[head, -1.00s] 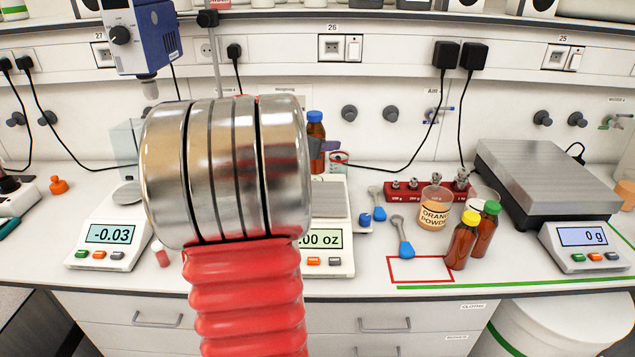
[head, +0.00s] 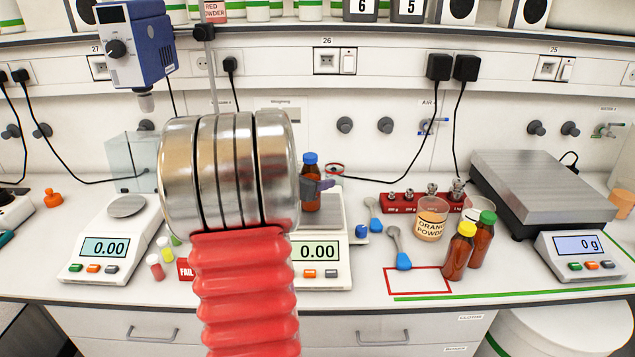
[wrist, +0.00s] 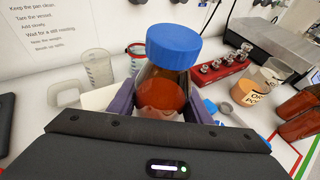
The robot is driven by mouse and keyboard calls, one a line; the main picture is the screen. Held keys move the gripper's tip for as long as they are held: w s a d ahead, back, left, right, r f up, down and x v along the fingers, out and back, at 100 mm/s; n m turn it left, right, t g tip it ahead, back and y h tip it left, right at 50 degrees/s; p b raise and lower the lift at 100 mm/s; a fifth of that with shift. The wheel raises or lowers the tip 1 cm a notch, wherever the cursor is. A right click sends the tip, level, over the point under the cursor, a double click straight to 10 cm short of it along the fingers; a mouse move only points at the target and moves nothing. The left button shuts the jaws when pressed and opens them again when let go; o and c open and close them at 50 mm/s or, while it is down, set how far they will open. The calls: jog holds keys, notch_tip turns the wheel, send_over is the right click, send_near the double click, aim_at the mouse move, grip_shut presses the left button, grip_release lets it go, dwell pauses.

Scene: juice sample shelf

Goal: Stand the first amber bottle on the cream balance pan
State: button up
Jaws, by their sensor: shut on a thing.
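The amber bottle with a blue cap (head: 311,188) is upright at the rear of the middle balance (head: 322,275). My gripper (head: 314,186) is shut on it; in the wrist view its purple fingers grip both sides of the bottle (wrist: 160,88). The bottle's base overlaps the rear left of the square balance pan (head: 331,219) in the head view. I cannot tell whether it touches the pan. The display reads 0.00. My arm hides the left part of this balance. Two other amber bottles, one yellow-capped (head: 459,253) and one green-capped (head: 483,240), stand at the right.
A left balance with a round pan (head: 127,206) reads 0.00. Small capped vials (head: 155,266) stand beside it. A red weight rack (head: 400,202), an orange powder beaker (head: 432,220), scoops and a large grey scale (head: 540,195) are at the right. A red-outlined square (head: 417,281) is empty.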

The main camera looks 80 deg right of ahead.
jog(key=shift+f, duration=0.25)
jog(key=o, duration=1.2)
jog(key=shift+o, duration=0.2)
jog(key=shift+r, duration=0.1)
jog(key=shift+w+a+r, duration=0.2)
jog(key=shift+a+r, duration=0.05)
jog(key=shift+a, duration=0.15)
jog(key=v, duration=1.1)
